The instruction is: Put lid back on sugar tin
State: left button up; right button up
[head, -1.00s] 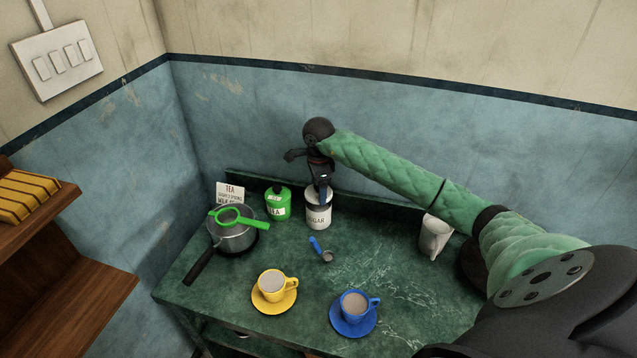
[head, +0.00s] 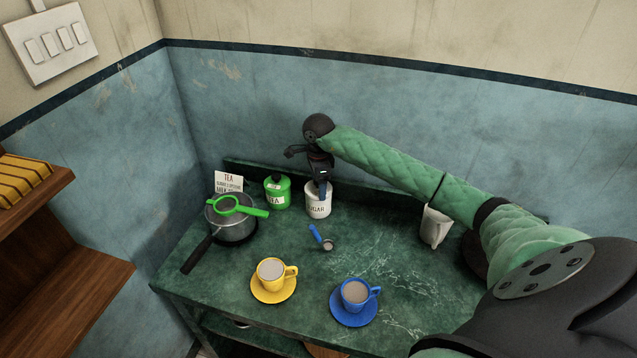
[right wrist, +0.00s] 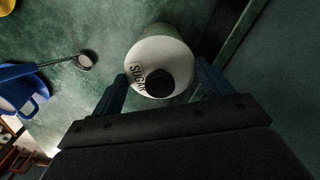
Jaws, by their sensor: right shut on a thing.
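The white sugar tin (head: 317,207) stands upright at the back of the green table, and it also shows in the right wrist view (right wrist: 146,54). A pale round top with a dark round knob, which looks like the lid (right wrist: 160,83), fills the near end of the tin in the right wrist view. My right gripper (head: 322,188) is over the tin from above, with its blue fingers on either side of the lid, shut on it. The lid appears to be at the tin's mouth; whether it is fully seated cannot be told. My left gripper is not in view.
The green tea tin (head: 277,193) stands close left of the sugar tin. A pot (head: 233,228) with a green strainer (head: 226,206), a spoon (head: 316,234), a yellow cup (head: 271,275), a blue cup (head: 356,293) and a white jug (head: 435,226) stand around. The table's middle is mostly clear.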

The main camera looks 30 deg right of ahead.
jog(key=shift+b, duration=0.75)
dwell(1.4)
jog(key=shift+f+b, duration=0.2)
jog(key=shift+b, duration=0.7)
dwell(1.2)
dwell(0.3)
jog(key=o, duration=0.9)
jog(key=shift+o, duration=0.2)
jog(key=shift+r, duration=0.1)
jog(key=shift+r+p, duration=0.65)
jog(key=shift+r, duration=2.8)
jog(key=shift+c, duration=0.2)
grip_shut()
